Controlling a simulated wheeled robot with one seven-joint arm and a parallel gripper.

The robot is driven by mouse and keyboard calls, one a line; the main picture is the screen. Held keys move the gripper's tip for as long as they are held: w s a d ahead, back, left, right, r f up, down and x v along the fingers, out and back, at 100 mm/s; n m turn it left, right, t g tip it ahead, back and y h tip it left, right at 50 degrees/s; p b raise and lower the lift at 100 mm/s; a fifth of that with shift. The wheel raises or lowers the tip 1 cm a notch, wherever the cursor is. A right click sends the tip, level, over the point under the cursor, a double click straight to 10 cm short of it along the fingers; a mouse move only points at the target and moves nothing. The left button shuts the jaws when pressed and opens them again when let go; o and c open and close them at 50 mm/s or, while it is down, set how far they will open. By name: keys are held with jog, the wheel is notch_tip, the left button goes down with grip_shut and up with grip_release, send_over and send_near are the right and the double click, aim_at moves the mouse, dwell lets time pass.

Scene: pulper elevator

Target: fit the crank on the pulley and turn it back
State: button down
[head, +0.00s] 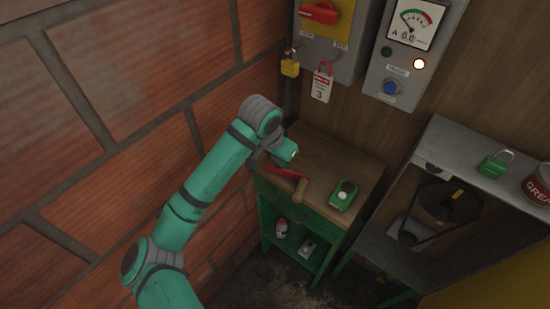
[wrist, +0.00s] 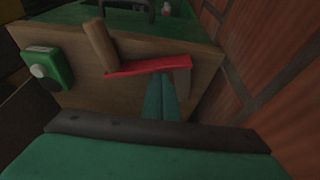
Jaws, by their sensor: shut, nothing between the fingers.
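The crank has a red arm (head: 284,172) and a wooden handle (head: 300,189). It lies on the wooden top of a green bench, and its red arm also shows in the wrist view (wrist: 140,68). My gripper (wrist: 160,82) is shut and empty, with its fingertips right at the red arm in the wrist view; I cannot tell whether they touch it. In the head view my arm's end hides the fingers. The black pulley (head: 458,204) sits inside a grey frame at the right, well away from my gripper, with a belt running down from it.
A green box with a round button (head: 343,195) stands on the bench (head: 335,167), right of the crank. A brick wall (head: 110,130) is close on the left. Switch boxes hang above.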

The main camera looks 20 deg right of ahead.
jog(key=shift+a, duration=0.1)
jog(key=shift+w+d, duration=0.35)
jog(key=shift+d, duration=0.2)
jog(key=shift+w+d, duration=0.35)
jog(key=shift+d, duration=0.2)
jog(key=shift+w+d, duration=0.35)
jog(key=shift+d, duration=0.2)
jog(key=shift+w+r, duration=0.15)
jog(key=shift+r, duration=0.55)
jog(key=v, duration=0.8)
jog(key=shift+s+a+r, duration=0.25)
jog(key=shift+s, duration=0.05)
